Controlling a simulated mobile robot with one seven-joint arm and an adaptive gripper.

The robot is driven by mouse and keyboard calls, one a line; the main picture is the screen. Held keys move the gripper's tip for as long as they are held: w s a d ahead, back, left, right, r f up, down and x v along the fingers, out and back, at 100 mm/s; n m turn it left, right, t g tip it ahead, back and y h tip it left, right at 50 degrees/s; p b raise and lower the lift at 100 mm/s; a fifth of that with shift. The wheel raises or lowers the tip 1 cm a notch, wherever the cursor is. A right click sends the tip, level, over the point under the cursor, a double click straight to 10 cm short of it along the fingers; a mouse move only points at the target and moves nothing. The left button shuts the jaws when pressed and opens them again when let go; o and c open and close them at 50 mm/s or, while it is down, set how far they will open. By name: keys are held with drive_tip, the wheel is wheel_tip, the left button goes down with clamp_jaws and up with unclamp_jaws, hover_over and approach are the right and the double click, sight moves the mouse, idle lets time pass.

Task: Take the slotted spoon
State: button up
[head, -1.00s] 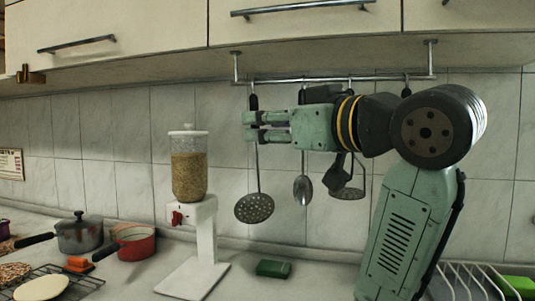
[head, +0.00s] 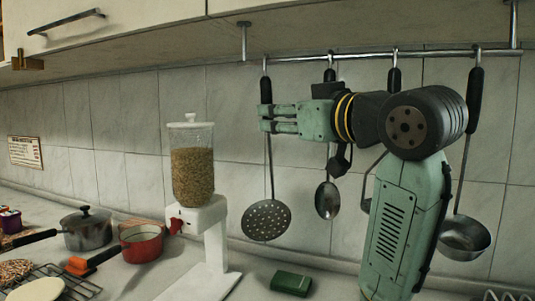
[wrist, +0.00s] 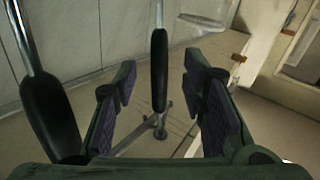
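The slotted spoon (head: 267,220) hangs from the rail in the head view, its round holed bowl low and its black handle high. My gripper (head: 263,117) is level with the lower handle and points left across it. In the wrist view, my gripper (wrist: 162,95) has its two fingers spread wide apart. A black handle (wrist: 159,72), lined up with the slotted spoon, shows in the gap between the fingers, with no finger visibly touching it. I cannot tell how deep it sits between them. In the head view, my gripper hides part of the handle and shaft.
A plain spoon (head: 327,200) hangs close on the right, partly behind my arm. A ladle (head: 465,237) hangs farther right. The rail (head: 430,54) runs under the cabinet.

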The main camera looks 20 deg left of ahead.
drive_tip(key=p+x, duration=0.2)
drive_tip(key=x, duration=0.3)
drive_tip(key=shift+c, duration=0.5)
clamp_jaws()
